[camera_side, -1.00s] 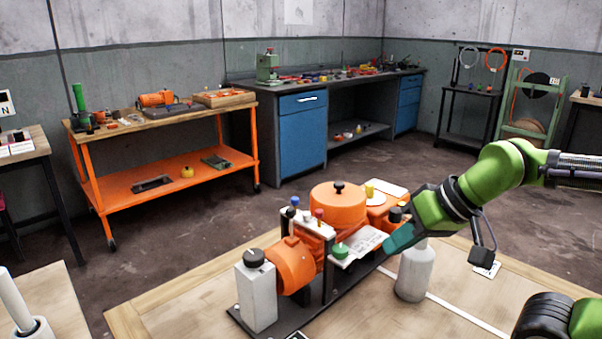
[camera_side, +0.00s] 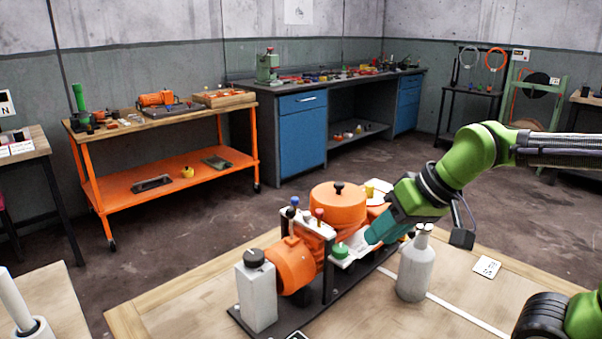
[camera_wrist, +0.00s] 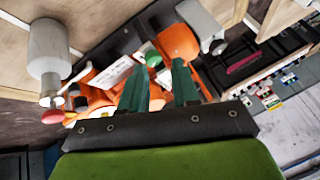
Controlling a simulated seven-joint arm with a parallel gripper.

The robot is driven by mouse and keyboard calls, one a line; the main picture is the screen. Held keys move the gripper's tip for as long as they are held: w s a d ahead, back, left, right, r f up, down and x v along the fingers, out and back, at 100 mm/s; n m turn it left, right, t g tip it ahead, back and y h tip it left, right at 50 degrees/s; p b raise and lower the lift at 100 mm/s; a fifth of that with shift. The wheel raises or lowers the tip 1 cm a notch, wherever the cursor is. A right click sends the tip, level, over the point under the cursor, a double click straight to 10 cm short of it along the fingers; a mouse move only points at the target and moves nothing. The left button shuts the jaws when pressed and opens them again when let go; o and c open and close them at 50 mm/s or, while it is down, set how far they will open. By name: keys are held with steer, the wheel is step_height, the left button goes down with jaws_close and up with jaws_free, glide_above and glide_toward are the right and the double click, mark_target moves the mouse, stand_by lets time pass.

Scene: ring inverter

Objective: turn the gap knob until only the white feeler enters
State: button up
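The orange machine (camera_side: 295,265) stands on a dark base plate on the wooden bench. A dark knob (camera_side: 255,257) tops its pale block, a green knob (camera_side: 340,250) sits at its middle, and a black knob (camera_side: 338,187) tops the orange drum. I cannot tell which is the gap knob. Blue-topped (camera_side: 294,201) and red-topped (camera_side: 319,213) pieces stand in a white rack; I cannot make out a white feeler. My gripper (camera_side: 370,238) is just right of the green knob. In the wrist view its teal fingers (camera_wrist: 158,66) are apart, with the green knob (camera_wrist: 152,58) beyond them.
A pale bottle (camera_side: 415,268) stands on the bench right of the machine, close below my gripper. A small printed card (camera_side: 487,267) lies further right. The bench front right of the base plate is mostly clear. An orange workbench (camera_side: 165,172) stands well behind.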

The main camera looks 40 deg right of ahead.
mark_target(307, 213)
steer(key=w+d+r+n+g+h, duration=0.15)
steer(key=w+r+n, duration=0.25)
steer(key=w+r, duration=0.8)
steer(key=shift+g, duration=0.35)
steer(key=x, duration=1.7)
steer(key=shift+w+d, duration=0.1)
steer(key=shift+w, duration=0.05)
jaws_close()
